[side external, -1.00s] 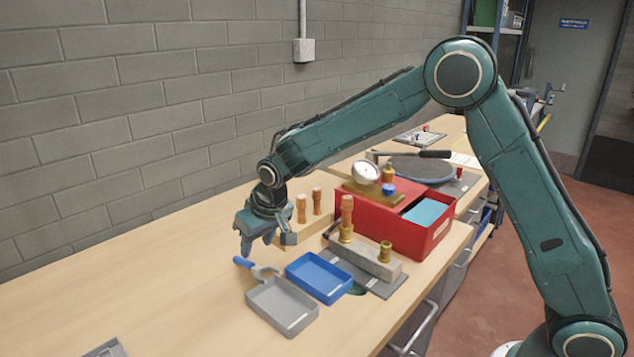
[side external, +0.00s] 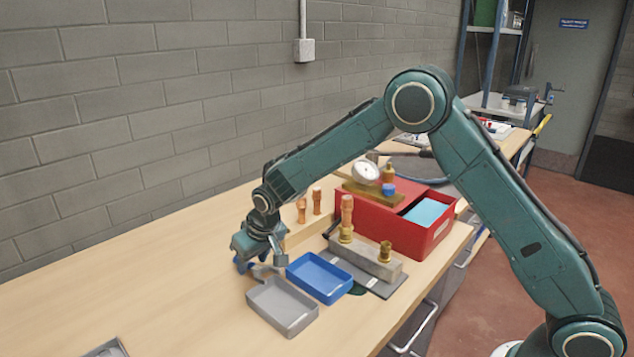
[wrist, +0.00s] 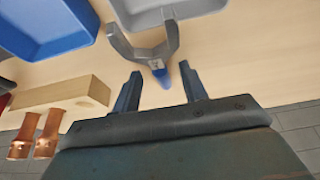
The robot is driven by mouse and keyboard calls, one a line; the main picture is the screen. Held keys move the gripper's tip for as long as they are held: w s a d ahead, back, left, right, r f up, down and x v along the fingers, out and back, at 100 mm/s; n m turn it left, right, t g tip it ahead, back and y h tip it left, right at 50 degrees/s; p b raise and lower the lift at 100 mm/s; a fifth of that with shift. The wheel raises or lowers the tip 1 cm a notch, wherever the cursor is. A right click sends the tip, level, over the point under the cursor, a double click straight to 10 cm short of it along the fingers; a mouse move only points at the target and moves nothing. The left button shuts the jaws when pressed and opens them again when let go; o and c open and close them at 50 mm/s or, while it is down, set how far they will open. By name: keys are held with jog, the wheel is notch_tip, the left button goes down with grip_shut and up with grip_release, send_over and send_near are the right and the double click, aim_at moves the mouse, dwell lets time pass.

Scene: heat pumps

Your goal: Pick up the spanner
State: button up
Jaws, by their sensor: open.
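The spanner (wrist: 148,48) has a grey open-ended head and a blue handle. In the wrist view its forked head points towards the grey tray, and its blue handle end lies between my fingertips, mostly foreshortened or hidden. In the side external view the spanner (side external: 262,270) lies on the bench beside the grey tray, partly covered by my gripper. My gripper (wrist: 158,85) is open, with its two dark blue fingers on either side of the handle. It also shows in the side external view (side external: 262,262), low over the bench. I cannot tell whether the fingers touch the handle.
A grey tray (side external: 304,327) and a blue tray (side external: 346,290) stand close by. A wooden block (wrist: 60,93) and copper fittings (wrist: 35,135) are near my gripper. A red toolbox (side external: 385,235) stands behind.

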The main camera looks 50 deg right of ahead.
jog(key=shift+w+f, duration=0.25)
jog(key=shift+f, duration=0.25)
grip_shut()
